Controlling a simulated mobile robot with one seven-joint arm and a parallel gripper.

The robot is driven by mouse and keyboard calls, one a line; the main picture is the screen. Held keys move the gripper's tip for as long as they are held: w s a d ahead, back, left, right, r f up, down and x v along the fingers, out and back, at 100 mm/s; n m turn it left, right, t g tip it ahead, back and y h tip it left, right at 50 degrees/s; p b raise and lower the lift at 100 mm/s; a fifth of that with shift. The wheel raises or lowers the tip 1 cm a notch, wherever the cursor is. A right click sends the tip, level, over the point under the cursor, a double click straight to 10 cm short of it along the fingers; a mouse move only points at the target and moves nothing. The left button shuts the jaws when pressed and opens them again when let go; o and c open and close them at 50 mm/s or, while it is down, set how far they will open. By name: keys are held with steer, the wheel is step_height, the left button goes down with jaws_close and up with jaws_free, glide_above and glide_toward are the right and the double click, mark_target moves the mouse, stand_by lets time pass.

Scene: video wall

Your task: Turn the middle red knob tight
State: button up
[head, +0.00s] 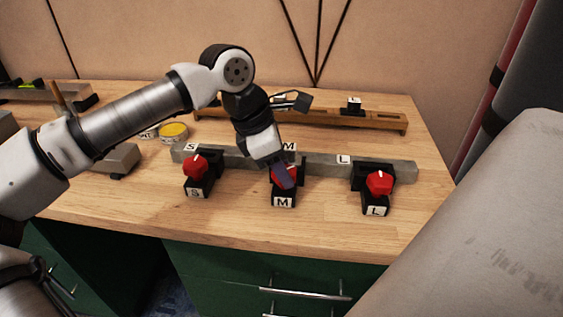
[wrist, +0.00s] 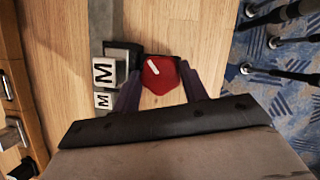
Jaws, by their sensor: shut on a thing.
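The middle red knob (wrist: 160,75) sits on a black clamp block (head: 284,200) marked M, on the grey bar (head: 320,160). It has a white pointer line. My gripper (head: 282,177) reaches down over this knob and hides most of it in the head view. In the wrist view its two purple-grey fingers (wrist: 160,90) stand on either side of the knob, shut on it. The left red knob (head: 196,165) on the S block and the right red knob (head: 379,183) on the L block stand apart from my gripper.
A brown wooden rail (head: 340,118) lies behind the grey bar, with a small L-marked block (head: 354,104) on it. A round yellow-topped tin (head: 173,132) stands to the left. The wooden table's front strip (head: 240,225) is clear, above green drawers (head: 220,275).

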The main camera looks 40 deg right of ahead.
steer(key=m, duration=0.2)
steer(key=m+g+y+p, duration=0.1)
steer(key=m, duration=0.1)
steer(key=shift+w+d+r+m, duration=0.1)
steer(key=shift+d+m, duration=0.05)
steer(key=shift+m, duration=0.15)
steer(key=m+g+y, duration=0.1)
steer(key=m+y, duration=0.1)
steer(key=m, duration=0.3)
steer(key=shift+d+p, duration=0.1)
steer(key=shift+p, duration=0.2)
steer(key=o, duration=0.9)
steer(key=shift+o, duration=0.2)
